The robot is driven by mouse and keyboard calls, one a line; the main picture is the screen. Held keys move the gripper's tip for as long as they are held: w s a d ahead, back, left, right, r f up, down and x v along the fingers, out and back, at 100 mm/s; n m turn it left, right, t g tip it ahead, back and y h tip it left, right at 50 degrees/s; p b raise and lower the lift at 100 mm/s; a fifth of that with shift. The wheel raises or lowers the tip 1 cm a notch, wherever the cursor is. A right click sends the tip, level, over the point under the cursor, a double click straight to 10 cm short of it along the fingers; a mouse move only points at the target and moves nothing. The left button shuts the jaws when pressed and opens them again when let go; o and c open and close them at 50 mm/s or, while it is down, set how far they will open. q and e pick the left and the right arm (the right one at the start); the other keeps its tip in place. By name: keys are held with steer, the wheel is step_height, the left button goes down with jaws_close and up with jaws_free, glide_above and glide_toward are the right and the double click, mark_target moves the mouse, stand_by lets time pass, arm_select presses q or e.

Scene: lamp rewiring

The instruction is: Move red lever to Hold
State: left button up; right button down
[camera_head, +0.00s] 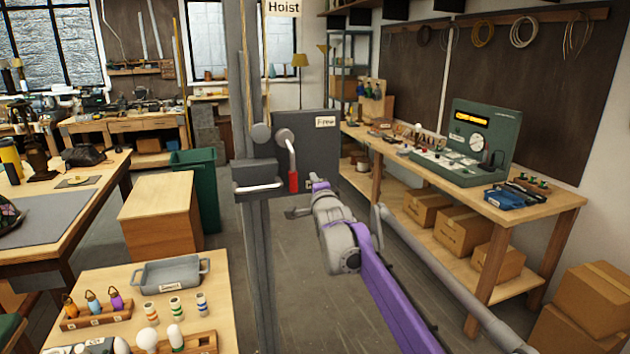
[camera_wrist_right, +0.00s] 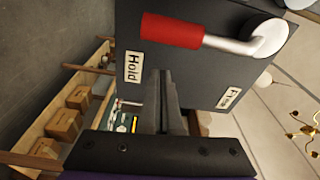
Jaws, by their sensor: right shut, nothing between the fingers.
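The red lever (camera_head: 293,181) is on the dark box of the hoist post, with its metal arm hanging down from a round pivot and its red grip at the bottom. In the right wrist view the red grip (camera_wrist_right: 171,31) lies beside the "Hold" label (camera_wrist_right: 133,67), and the "Free" label (camera_wrist_right: 229,97) is nearer the pivot end. In the head view the "Free" label (camera_head: 325,122) is at the box's upper right; the lower label is mostly hidden. My right gripper (camera_wrist_right: 167,95) is shut and empty, in front of the box, apart from the grip. My left gripper is out of view.
A workbench (camera_head: 560,200) with a green console (camera_head: 485,135) stands at right, with cardboard boxes beneath it. A small table (camera_head: 225,295) with a grey tray (camera_head: 170,272) is at front left. A green bin (camera_head: 197,188) stands behind it. Open floor lies behind my right arm.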

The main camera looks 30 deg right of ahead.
steer(key=b+v, duration=0.1)
steer(key=v, duration=0.9)
steer(key=s+a+f+n+g+y, duration=0.2)
steer(key=s+a+f+n, duration=0.3)
steer(key=a+f, duration=0.25)
steer(key=s+a+f+n+g+y, duration=0.2)
steer(key=s+a+f+n+g, duration=0.1)
steer(key=s+a+f+n, duration=0.4)
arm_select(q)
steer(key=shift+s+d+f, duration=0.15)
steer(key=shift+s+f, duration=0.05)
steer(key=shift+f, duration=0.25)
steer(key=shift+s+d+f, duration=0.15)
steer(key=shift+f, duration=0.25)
arm_select(e)
steer(key=s+a+f+n+g+y, duration=0.1)
steer(key=s+a+f+n+g, duration=0.2)
steer(key=s+f, duration=0.6)
steer(key=s+a+f+n+g+y, duration=0.2)
steer(key=s+a+f+n, duration=0.4)
steer(key=s+f, duration=0.3)
steer(key=shift+s+a+f+n+g, duration=0.35)
steer(key=shift+a+f+g, duration=0.25)
steer(key=shift+f, duration=0.35)
